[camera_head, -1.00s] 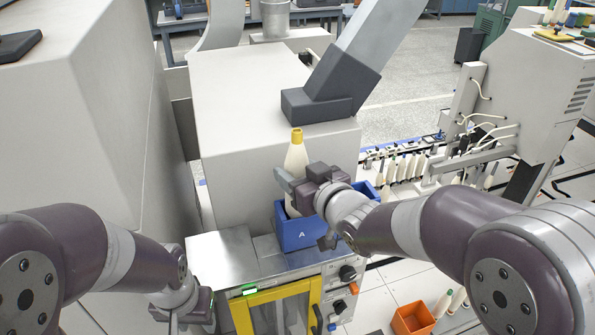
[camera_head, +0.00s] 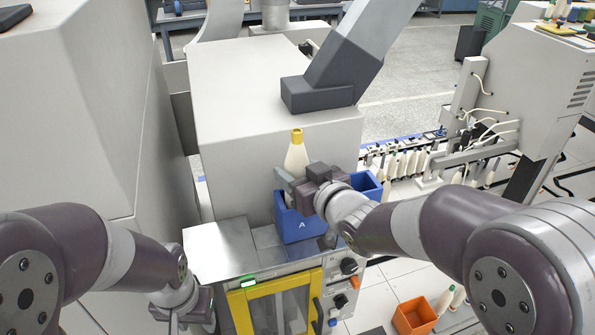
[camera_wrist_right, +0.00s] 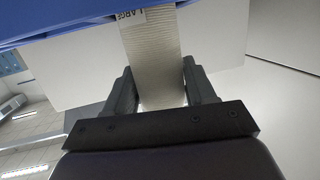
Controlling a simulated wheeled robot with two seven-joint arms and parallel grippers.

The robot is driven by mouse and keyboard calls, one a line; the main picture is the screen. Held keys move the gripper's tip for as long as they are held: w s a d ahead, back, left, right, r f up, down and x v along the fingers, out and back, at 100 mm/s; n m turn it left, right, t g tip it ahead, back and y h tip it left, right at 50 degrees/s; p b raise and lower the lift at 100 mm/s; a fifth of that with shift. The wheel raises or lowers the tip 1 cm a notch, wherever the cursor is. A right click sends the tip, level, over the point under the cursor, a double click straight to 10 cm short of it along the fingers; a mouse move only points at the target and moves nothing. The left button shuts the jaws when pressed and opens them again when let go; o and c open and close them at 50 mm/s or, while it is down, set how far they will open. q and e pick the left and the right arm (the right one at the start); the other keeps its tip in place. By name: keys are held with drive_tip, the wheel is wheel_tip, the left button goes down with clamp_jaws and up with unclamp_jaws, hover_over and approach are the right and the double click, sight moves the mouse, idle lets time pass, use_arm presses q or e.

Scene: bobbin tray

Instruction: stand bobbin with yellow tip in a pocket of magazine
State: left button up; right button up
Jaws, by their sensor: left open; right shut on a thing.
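The bobbin (camera_head: 297,158) is pale and tapered with a yellow tip, and it stands upright at the magazine's left side in the head view. My right gripper (camera_head: 290,187) is shut on it; in the right wrist view its ribbed pale body (camera_wrist_right: 155,70) sits between the two fingers. The magazine (camera_head: 301,227) is a blue box marked A, on the metal top of a cabinet. The bobbin's lower end is hidden, so I cannot tell whether it is inside a pocket. My left gripper (camera_head: 188,310) is open and empty at the lower left, away from the magazine.
A big grey machine housing (camera_head: 255,85) with a dark arm stands right behind the magazine. A tall grey cabinet (camera_head: 60,110) is at the left. The bare metal top (camera_head: 220,248) is clear left of the magazine. An orange bin (camera_head: 414,314) is on the floor.

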drive_tip(key=shift+f+b, duration=0.95)
drive_tip(key=shift+f, duration=0.25)
drive_tip(key=o, duration=1.2)
